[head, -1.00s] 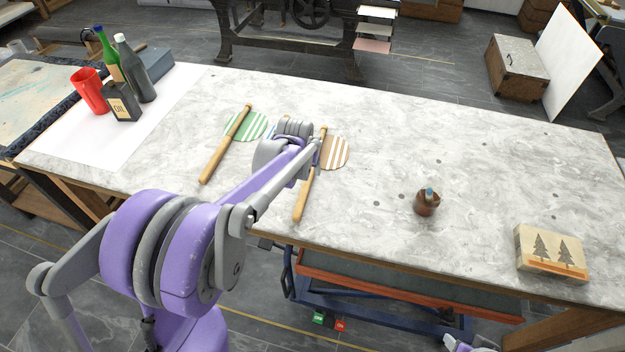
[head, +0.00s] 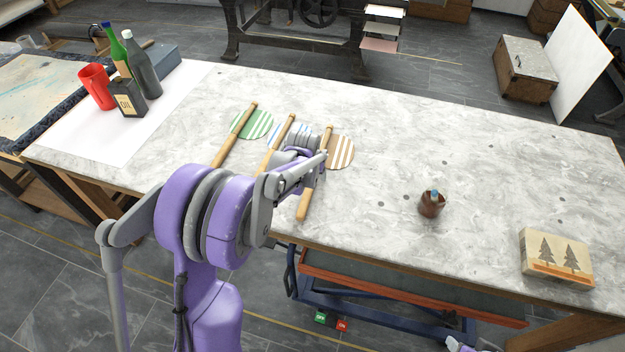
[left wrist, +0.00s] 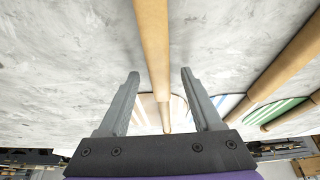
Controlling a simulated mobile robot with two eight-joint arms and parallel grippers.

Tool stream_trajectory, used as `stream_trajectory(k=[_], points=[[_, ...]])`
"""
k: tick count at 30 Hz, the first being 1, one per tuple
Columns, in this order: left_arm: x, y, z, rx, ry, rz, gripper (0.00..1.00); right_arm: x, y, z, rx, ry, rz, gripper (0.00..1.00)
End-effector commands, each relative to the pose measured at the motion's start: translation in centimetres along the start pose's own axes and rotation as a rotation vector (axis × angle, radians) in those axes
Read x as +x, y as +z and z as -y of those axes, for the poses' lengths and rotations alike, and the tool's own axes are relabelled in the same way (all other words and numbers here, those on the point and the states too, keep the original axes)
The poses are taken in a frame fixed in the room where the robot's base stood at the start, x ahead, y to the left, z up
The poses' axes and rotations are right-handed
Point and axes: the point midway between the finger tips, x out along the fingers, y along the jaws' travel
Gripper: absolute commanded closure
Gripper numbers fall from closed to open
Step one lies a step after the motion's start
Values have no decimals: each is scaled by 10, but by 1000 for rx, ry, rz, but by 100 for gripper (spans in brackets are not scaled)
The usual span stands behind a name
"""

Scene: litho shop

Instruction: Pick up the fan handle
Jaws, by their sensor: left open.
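Three striped paddle-shaped fans with wooden handles lie on the marbled table. The green-striped fan (head: 238,134) is at left, the blue-striped fan (head: 280,133) is in the middle, partly hidden by my arm, and the brown-striped fan (head: 341,151) is at right. My left gripper (left wrist: 160,72) is open. In the left wrist view the brown-striped fan's handle (left wrist: 152,40) runs between its two fingers, with a gap on both sides. In the head view my left wrist covers part of that fan. My right gripper is not identifiable; only a sliver of purple and grey shows at the bottom edge.
A brown pot (head: 431,205) and a block with tree pictures (head: 556,258) stand to the right. The table's middle right is mostly clear.

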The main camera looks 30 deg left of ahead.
Motion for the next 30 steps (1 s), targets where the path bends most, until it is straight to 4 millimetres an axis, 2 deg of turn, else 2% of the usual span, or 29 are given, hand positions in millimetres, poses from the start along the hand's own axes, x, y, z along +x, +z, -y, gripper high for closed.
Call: stream_trajectory(k=[8, 19, 30], points=[[3, 2, 0, 0, 0, 0, 34, 3, 3, 0, 0, 0, 2, 50], [2, 1, 0, 0, 0, 0, 100, 3, 2, 0, 0, 0, 1, 50], [2, 1, 0, 0, 0, 0, 100, 3, 2, 0, 0, 0, 1, 50]])
